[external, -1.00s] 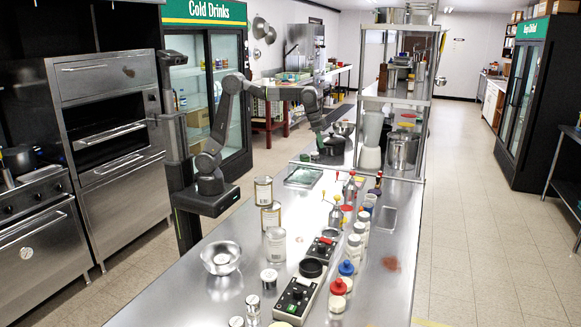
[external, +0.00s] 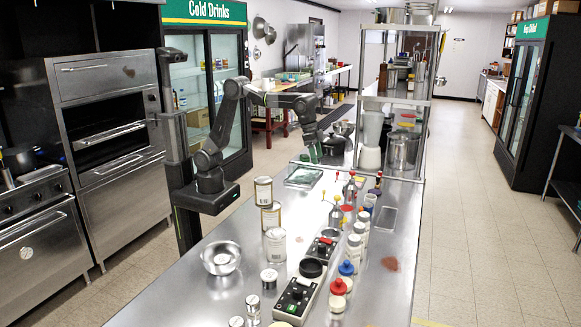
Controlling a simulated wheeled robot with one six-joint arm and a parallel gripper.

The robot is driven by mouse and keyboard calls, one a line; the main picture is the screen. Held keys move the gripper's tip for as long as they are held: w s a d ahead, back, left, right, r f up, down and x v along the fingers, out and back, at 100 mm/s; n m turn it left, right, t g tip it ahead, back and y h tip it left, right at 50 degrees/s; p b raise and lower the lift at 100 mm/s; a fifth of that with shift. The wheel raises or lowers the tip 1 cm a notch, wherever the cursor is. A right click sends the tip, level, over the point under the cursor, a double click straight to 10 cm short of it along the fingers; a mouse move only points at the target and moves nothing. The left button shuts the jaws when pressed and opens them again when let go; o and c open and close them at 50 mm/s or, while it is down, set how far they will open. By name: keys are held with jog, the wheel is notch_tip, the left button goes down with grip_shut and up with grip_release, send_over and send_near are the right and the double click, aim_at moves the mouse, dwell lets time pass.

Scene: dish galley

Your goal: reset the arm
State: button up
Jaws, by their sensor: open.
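My arm reaches from its column at the left over the far end of the steel counter (external: 245,262). My gripper (external: 311,139) points down there and is open. It is above a small green, glass-like item (external: 314,154), apart from it as far as I can tell. I see nothing held between the fingers. The fingertips are small and dark in this view.
A dark round item (external: 333,146) and metal bowls (external: 343,129) are right of my gripper. A blender (external: 372,140) and a pot (external: 403,150) stand under the steel shelf. Cans (external: 263,190), bottles and a metal bowl (external: 221,257) crowd the near counter.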

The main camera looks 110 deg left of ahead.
jog(key=shift+m, duration=0.4)
jog(key=shift+w+d, duration=0.1)
jog(key=shift+d, duration=2.5)
